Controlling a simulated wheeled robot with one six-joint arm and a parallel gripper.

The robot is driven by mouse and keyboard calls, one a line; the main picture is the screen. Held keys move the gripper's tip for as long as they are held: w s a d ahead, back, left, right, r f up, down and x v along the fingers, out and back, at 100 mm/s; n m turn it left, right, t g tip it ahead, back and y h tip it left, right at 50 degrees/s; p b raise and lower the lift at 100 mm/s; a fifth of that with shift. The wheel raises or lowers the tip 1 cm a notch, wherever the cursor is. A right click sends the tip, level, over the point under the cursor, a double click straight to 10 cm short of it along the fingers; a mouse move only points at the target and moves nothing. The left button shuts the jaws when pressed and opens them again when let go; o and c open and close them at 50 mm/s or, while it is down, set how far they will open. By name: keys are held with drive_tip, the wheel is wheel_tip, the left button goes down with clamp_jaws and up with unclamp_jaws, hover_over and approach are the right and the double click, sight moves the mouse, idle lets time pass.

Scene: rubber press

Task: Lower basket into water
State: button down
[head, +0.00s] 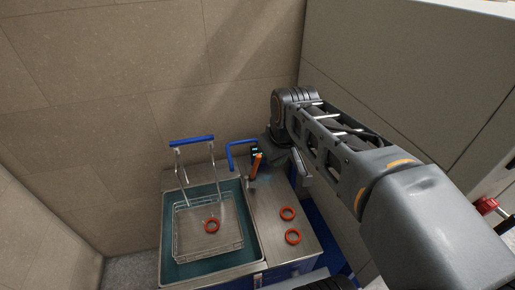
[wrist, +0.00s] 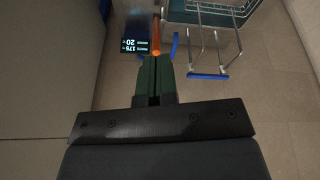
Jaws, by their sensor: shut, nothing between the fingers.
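The wire basket (head: 207,242) hangs in the open tank (head: 165,240) of teal water, with a red ring (head: 211,225) in it. I cannot tell how much of it is under water. Its frame rises to a blue handle bar (head: 192,140), which also shows in the wrist view (wrist: 208,76), to the right of my gripper. My gripper (wrist: 153,60) has its green fingers shut and empty. Its tips point at the near end of an orange rod (wrist: 156,38); whether they touch is unclear. In the head view, my gripper's fingertips cannot be made out.
A small black display (wrist: 136,46) reads 175 and 20 beside the rod. A bent blue bar (head: 229,156) stands behind the metal top (head: 268,232). Two red rings (head: 287,213) lie on that top. Walls close in behind and on both sides.

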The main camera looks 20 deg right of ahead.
drive_tip(key=w+d+r+n+g, duration=0.15)
drive_tip(key=w+n+g, duration=0.25)
drive_tip(key=w+n, duration=1.05)
drive_tip(key=w+f+g, duration=0.1)
drive_tip(key=w+f, duration=0.3)
drive_tip(key=w, duration=0.6)
drive_tip(key=shift+w+d+m+g+y+p, duration=0.25)
drive_tip(key=shift+m+g+y+p, duration=0.1)
drive_tip(key=shift+p, duration=0.1)
drive_tip(key=shift+s+a+f+b, duration=0.3)
drive_tip(key=shift+s+f, duration=0.65)
drive_tip(key=shift+f, duration=0.9)
drive_tip(key=shift+s+a+f+b, duration=0.25)
drive_tip(key=shift+s+f, duration=0.65)
drive_tip(key=shift+f, duration=1)
drive_tip(key=shift+s+a+f+b, duration=0.25)
drive_tip(key=shift+s+f, duration=0.7)
drive_tip(key=shift+f, duration=0.9)
